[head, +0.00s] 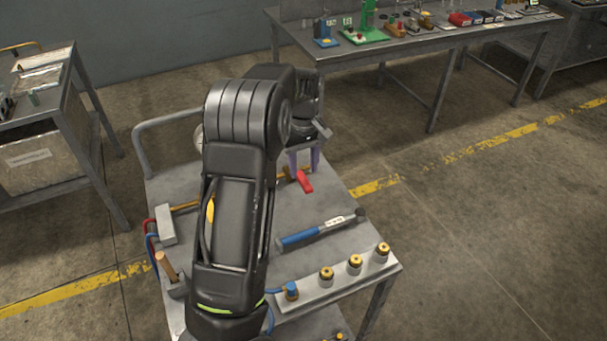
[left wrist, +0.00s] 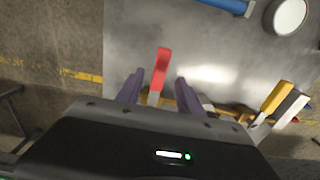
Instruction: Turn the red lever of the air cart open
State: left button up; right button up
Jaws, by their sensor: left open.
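The red lever (head: 305,182) lies at the far right part of the grey air cart (head: 330,263), on a brass-coloured pipe. In the left wrist view the red lever (left wrist: 163,65) stands between the two purple fingers, with its red grip reaching past the fingertips. My left gripper (head: 304,163) is open and its fingers are around the lever with a gap on both sides; it also shows in the left wrist view (left wrist: 158,78). My left arm hides the middle of the cart. My right gripper is not in view.
A yellow lever (left wrist: 277,97) is right of the red one in the left wrist view. A long workbench (head: 430,40) stands behind.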

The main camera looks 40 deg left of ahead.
aim_at(304, 180)
pick_arm(q)
jog(key=shift+f, duration=1.95)
grip_shut()
